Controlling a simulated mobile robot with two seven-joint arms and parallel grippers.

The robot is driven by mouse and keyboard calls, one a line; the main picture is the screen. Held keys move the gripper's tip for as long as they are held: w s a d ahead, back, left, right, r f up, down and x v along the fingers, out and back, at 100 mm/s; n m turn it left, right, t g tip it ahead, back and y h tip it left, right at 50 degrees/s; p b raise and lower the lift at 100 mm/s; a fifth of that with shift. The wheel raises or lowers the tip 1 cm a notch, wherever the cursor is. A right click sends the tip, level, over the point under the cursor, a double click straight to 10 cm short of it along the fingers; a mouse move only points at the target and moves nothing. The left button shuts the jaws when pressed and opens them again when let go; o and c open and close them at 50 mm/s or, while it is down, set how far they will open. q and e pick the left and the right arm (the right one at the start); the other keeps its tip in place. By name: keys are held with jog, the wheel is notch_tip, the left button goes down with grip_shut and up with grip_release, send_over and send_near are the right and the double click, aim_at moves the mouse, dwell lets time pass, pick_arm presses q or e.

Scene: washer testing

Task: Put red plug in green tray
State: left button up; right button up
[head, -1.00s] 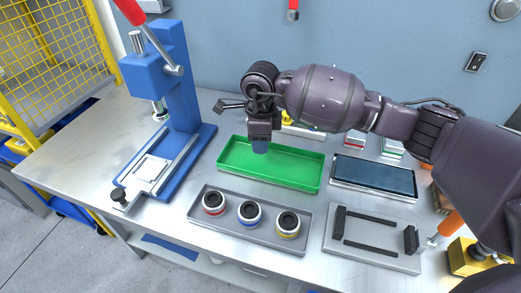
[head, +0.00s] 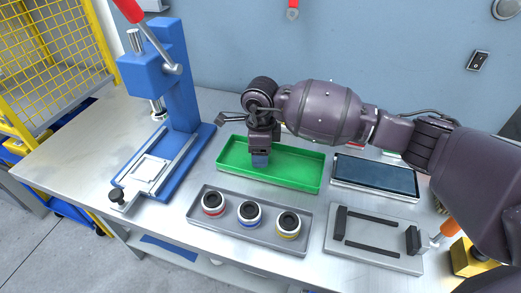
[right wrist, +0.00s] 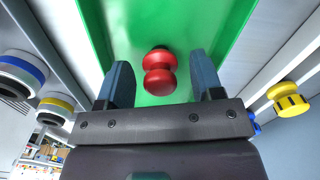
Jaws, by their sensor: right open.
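The green tray (head: 300,170) lies in the middle of the bench. My right gripper (head: 260,160) reaches down into its left part, with the blue fingertips low over the tray floor. In the right wrist view, the red plug (right wrist: 158,80) shows between the two open fingers of my right gripper (right wrist: 162,84), against the green tray floor (right wrist: 220,25). Gaps show between the plug and both fingers. The plug is hidden behind the gripper in the head view. My left gripper is out of view.
A grey tray (head: 268,222) with three banded rings lies in front of the green tray. A blue press (head: 180,90) stands left, a dark-screened device (head: 375,177) right. A grey fixture (head: 372,245) lies front right. A yellow plug (right wrist: 289,98) shows in the right wrist view.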

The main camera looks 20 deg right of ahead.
jog(key=shift+r, duration=0.55)
notch_tip(320, 180, up, 11)
jog(key=p, duration=0.1)
jog(key=shift+r, duration=0.15)
jog(key=shift+r, duration=0.1)
